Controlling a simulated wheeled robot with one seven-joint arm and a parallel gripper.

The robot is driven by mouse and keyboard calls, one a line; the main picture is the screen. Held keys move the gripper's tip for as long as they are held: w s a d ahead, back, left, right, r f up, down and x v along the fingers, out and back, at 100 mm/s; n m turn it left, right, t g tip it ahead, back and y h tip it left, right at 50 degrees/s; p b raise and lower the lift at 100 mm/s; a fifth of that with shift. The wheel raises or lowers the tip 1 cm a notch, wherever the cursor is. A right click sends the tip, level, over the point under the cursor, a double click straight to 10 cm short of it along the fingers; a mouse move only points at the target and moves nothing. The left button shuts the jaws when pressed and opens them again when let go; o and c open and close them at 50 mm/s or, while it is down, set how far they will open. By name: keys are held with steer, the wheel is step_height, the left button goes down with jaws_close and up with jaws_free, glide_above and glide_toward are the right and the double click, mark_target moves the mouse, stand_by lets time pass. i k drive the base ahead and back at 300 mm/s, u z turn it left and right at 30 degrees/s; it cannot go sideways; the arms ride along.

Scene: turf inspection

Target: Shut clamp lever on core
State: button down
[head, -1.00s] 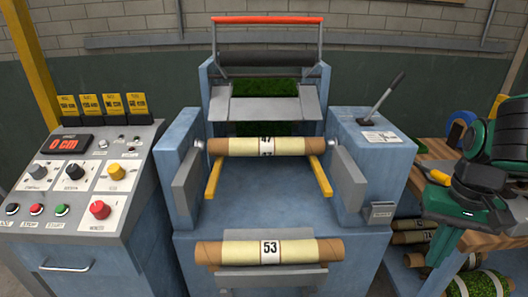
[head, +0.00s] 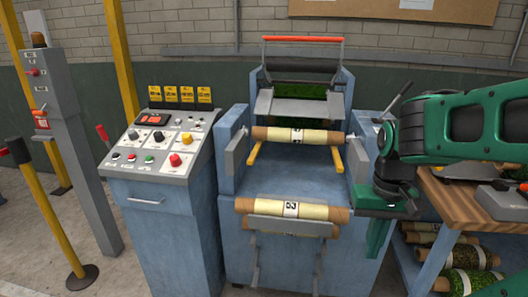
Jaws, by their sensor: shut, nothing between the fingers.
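A cardboard core (head: 297,135) with a pale sleeve and a number label lies across the blue machine (head: 310,184) between its two side cheeks. A grey lever with a dark grip (head: 400,94) rises from the machine's right housing, tilted to the right. Whether this is the clamp lever I cannot tell. My gripper (head: 377,247) points down in front of the machine's right side, beside the front rack. It is shut and empty, apart from the core and the lever.
A second labelled core (head: 291,209) rests on the front rack. A control console (head: 158,150) stands left of the machine. A wooden bench (head: 466,207) with rolls below is on the right. A yellow post (head: 50,215) and a grey pillar (head: 75,150) stand at far left.

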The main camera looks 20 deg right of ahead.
mark_target(275, 134)
steer(key=u, duration=0.55)
steer(key=k, duration=0.75)
steer(key=u, duration=0.6)
steer(key=i, duration=0.6)
steer(key=z, duration=0.6)
steer(key=i, duration=1.05)
steer(key=z, duration=1.15)
steer(key=i, duration=0.65)
steer(key=z, duration=0.5)
